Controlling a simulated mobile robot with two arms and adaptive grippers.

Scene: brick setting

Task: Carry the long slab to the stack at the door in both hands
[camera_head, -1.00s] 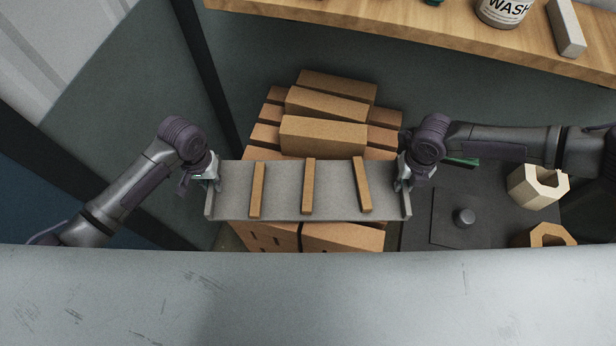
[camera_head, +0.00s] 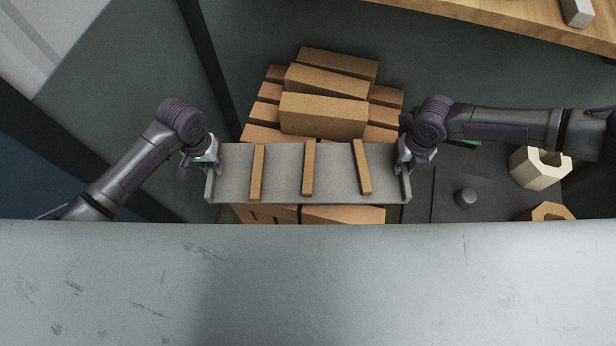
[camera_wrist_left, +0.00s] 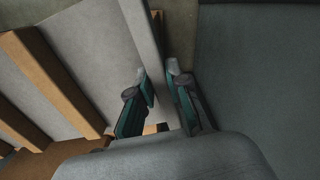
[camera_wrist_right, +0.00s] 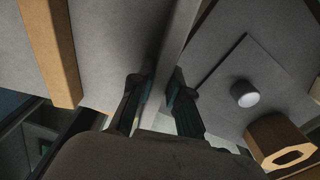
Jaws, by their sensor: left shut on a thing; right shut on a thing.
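The long slab (camera_head: 283,178) is a grey board with raised end lips and three wooden strips across it. It looks roughly level in the head view. My left gripper (camera_head: 208,165) is shut on its left end lip; the left wrist view shows the fingers (camera_wrist_left: 160,84) on either side of the lip. My right gripper (camera_head: 405,162) is shut on the right end lip, which also shows between the fingers (camera_wrist_right: 163,84) in the right wrist view. The stack (camera_head: 322,115) of tan and orange-brown bricks lies beyond and partly beneath the slab, which hides part of it.
A dark mat (camera_head: 447,192) with a round knob (camera_head: 465,197) lies right of the stack. Hollow hexagonal blocks (camera_head: 540,168) stand at the right. A wooden shelf (camera_head: 500,22) crosses the top right. A dark post (camera_head: 208,65) stands left of the stack.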

